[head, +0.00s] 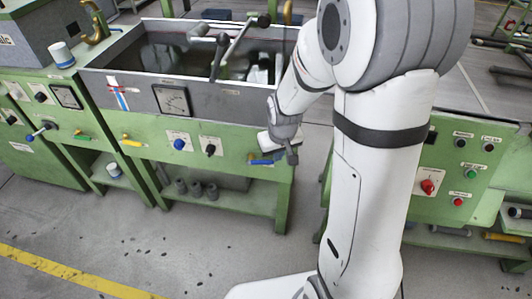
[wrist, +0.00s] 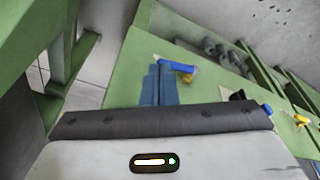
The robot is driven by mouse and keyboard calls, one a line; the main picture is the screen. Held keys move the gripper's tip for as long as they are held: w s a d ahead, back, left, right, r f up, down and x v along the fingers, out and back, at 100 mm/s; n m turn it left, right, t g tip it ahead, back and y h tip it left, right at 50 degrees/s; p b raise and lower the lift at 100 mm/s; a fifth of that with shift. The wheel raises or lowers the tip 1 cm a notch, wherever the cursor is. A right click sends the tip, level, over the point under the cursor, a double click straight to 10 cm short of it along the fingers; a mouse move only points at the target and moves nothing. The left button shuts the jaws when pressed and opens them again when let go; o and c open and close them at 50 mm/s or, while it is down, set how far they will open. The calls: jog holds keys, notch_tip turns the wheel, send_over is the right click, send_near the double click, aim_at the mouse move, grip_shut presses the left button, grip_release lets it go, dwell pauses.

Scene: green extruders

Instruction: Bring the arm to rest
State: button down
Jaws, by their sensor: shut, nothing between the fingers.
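My white arm stands in the middle right of the head view, with its forearm folded down to the left. My gripper (head: 291,157) hangs beside the right end of the green extruder bench (head: 226,139), close to a blue-handled valve (head: 262,161). In the wrist view the grey-blue fingers of my gripper (wrist: 160,84) are together and empty, pointing at the green panel. The blue handle (wrist: 176,66) shows just beside the fingertips there. I cannot tell whether they touch.
A grey trough (head: 200,95) with levers tops the bench. A white cup (head: 62,54) stands at the left. Several dark cylinders (head: 196,189) sit on the lower shelf. Another green cabinet (head: 470,150) with red and green buttons is at the right. The floor (head: 130,235) in front is clear.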

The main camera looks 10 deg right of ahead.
jog(key=shift+s+d+r, duration=0.4)
jog(key=shift+d, duration=0.15)
jog(key=s+r+m+p, duration=0.1)
jog(key=s+r+p, duration=0.4)
jog(key=s+r, duration=0.3)
jog(key=s+r+m+p, duration=0.1)
jog(key=s+r+p, duration=0.5)
jog(key=r, duration=1.1)
jog(key=s+d, duration=0.1)
jog(key=s, duration=0.2)
jog(key=shift+r+p, duration=0.15)
jog(key=shift+p, duration=0.15)
